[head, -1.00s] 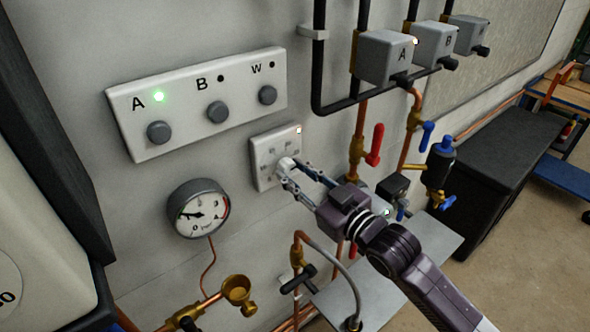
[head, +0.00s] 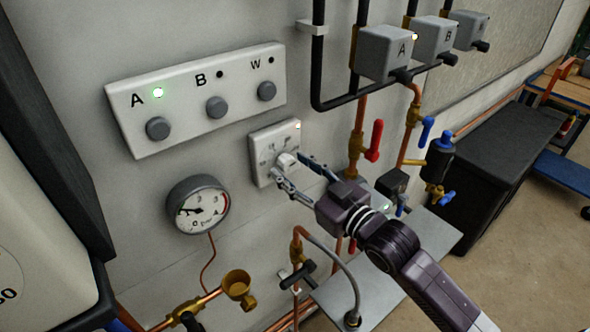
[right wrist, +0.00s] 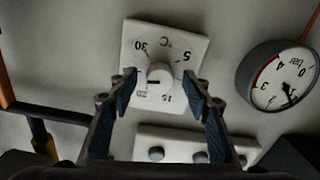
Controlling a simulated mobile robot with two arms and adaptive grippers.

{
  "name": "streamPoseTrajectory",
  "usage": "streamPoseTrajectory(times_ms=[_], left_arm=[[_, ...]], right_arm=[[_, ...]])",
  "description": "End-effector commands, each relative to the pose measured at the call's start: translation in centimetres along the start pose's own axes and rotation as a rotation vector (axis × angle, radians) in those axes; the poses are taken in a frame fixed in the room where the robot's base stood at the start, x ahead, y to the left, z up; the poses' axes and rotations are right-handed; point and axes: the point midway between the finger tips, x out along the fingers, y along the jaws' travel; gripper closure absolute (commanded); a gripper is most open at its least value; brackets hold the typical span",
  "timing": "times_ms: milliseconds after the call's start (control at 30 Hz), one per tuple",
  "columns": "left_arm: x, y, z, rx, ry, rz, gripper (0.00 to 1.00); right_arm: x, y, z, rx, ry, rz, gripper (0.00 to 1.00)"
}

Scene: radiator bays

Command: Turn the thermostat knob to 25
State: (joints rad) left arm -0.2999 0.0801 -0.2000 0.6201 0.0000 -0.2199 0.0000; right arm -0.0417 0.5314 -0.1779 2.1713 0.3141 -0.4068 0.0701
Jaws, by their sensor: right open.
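The white square thermostat (head: 262,150) is on the wall below the button panel, with a small lit lamp at its corner. Its round white knob (head: 287,160) also shows in the right wrist view (right wrist: 162,75), where the dial (right wrist: 168,32) appears upside down with 5, 15, 20 and 30 legible. A short dark line on the knob seems to point left, between 20 and 30; the exact value is unclear. My right gripper (head: 290,167) is open. Its fingertips (right wrist: 161,80) are on either side of the knob, with gaps visible. My left gripper is not in view.
The button panel (head: 185,128) above left has lamp A lit green. A pressure gauge (head: 198,205) is at lower left. A red-handled valve (head: 374,140) and copper pipes stand close right of the thermostat. A metal shelf (head: 375,275) is below.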

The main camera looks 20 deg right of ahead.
Motion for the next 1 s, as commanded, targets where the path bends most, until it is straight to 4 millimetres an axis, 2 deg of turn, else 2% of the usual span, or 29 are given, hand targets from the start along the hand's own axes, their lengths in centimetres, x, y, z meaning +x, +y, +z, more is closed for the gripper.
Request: streamPoseTrajectory(times_ms=[133, 267, 700, 1000], left_arm=[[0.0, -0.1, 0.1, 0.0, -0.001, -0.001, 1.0], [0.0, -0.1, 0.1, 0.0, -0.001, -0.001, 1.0], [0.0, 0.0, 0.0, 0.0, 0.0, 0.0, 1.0], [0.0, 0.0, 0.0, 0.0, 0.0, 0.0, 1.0]], right_arm=[[-0.4, 0.0, 0.0, -0.001, 0.001, 0.0, 0.56], [-1.6, 0.0, 0.1, -0.001, -0.001, 0.001, 0.56], [-7.9, 0.0, 0.2, 0.001, -0.004, 0.0, 0.56], [-11.1, 0.0, 0.1, 0.002, -0.002, 0.0, 0.56]])
